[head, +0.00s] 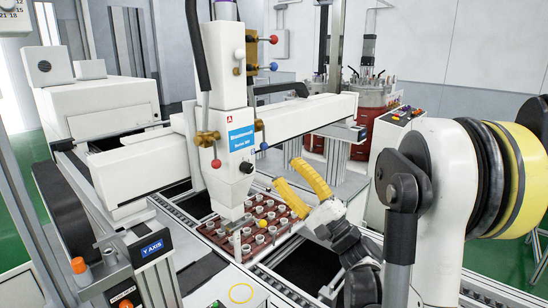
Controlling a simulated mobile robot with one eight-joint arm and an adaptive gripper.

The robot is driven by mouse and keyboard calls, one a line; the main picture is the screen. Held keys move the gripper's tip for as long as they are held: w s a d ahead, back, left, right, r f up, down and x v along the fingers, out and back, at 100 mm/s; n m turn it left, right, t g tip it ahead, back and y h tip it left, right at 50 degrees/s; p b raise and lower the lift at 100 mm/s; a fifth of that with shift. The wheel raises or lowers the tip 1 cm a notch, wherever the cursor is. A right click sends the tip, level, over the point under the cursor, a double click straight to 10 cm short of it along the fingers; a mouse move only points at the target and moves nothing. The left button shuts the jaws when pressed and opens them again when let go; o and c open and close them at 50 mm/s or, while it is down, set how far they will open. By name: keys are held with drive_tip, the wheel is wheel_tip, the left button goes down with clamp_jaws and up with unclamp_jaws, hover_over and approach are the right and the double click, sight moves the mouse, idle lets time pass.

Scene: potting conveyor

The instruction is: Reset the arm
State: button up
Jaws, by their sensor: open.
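My gripper (293,181) has two yellow fingers and shows right of centre in the head view. Its fingers are spread apart and nothing shows between them. It points up and to the left, close to the white dispensing head of the machine. My white arm (446,172) with black and yellow bands fills the right side and bends down to the gripper.
A white dispensing head (229,130) with red, blue and yellow knobs stands over a brown tray (215,237) of several small white cups. The tray is on a roller conveyor (170,208). A white gantry beam (290,119) crosses behind. Red tanks (370,133) stand farther back.

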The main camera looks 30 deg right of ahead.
drive_tip(key=shift+v, duration=1.25)
drive_tip(key=a+n+g, duration=0.1)
drive_tip(key=a, duration=0.1)
drive_tip(key=w+a+f+n+g+y, duration=0.1)
drive_tip(key=a+g, duration=0.1)
drive_tip(key=a, duration=0.1)
drive_tip(key=w+a+f+n+g+y, duration=0.1)
drive_tip(key=a, duration=0.2)
drive_tip(key=shift+w+a+f, duration=0.15)
drive_tip(key=shift+f, duration=0.1)
drive_tip(key=s+a+f+n+g+h+b, duration=0.1)
drive_tip(key=s+a+f+n+g, duration=0.3)
drive_tip(key=a+f+n+g, duration=0.65)
drive_tip(key=s+d+f+n+g+h, duration=0.1)
drive_tip(key=s+f+h, duration=0.2)
drive_tip(key=s, duration=0.4)
drive_tip(key=s+f+n+h+b, duration=0.1)
drive_tip(key=s+f+n+h, duration=0.1)
drive_tip(key=s+h, duration=0.4)
drive_tip(key=shift+s+d+f+g+b, duration=0.35)
drive_tip(key=shift+s+f, duration=0.35)
drive_tip(key=shift+f, duration=0.15)
